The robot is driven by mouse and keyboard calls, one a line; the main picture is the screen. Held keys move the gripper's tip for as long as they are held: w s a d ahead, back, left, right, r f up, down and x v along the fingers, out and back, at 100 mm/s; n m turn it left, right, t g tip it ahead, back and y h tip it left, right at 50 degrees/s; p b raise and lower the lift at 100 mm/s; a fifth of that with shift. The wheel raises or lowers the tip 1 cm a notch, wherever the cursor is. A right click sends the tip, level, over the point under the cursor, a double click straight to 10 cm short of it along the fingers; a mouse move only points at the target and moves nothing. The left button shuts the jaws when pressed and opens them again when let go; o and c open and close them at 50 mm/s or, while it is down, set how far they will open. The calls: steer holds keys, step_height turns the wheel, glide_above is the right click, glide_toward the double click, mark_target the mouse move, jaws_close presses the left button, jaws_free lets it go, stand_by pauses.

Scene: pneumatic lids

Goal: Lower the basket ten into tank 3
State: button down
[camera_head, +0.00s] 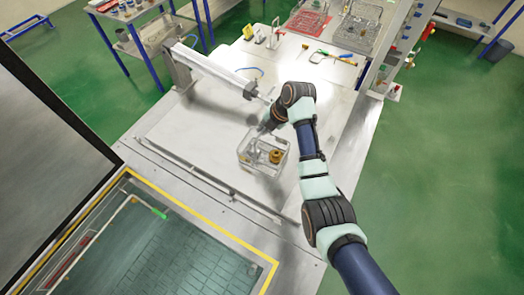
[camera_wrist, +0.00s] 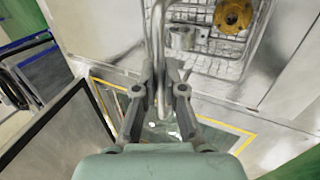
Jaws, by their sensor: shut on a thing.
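A wire basket (camera_head: 250,166) with metal parts and a brass-coloured flanged part (camera_head: 276,156) in it is over the pale worktop in the head view. My gripper (camera_head: 265,127) is above it. In the wrist view my gripper (camera_wrist: 163,90) is shut on the basket's bent metal handle, and the basket (camera_wrist: 222,64) shows beyond the fingers at the top. The gap under the basket is hard to judge. An open tank (camera_head: 170,262) with teal liquid and a yellow-edged rim lies at lower left. No tank number is readable.
A large dark raised lid (camera_head: 45,130) stands left of the open tank. A white beam (camera_head: 215,70) crosses the worktop (camera_head: 190,125) behind the basket. More baskets (camera_head: 357,28) and hand tools (camera_head: 333,57) lie at the far end. A green-tipped rod (camera_head: 158,212) is at the tank.

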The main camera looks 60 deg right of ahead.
steer(key=shift+r, duration=0.1)
steer(key=shift+r+p, duration=1.2)
steer(key=shift+r, duration=0.3)
stand_by(0.8)
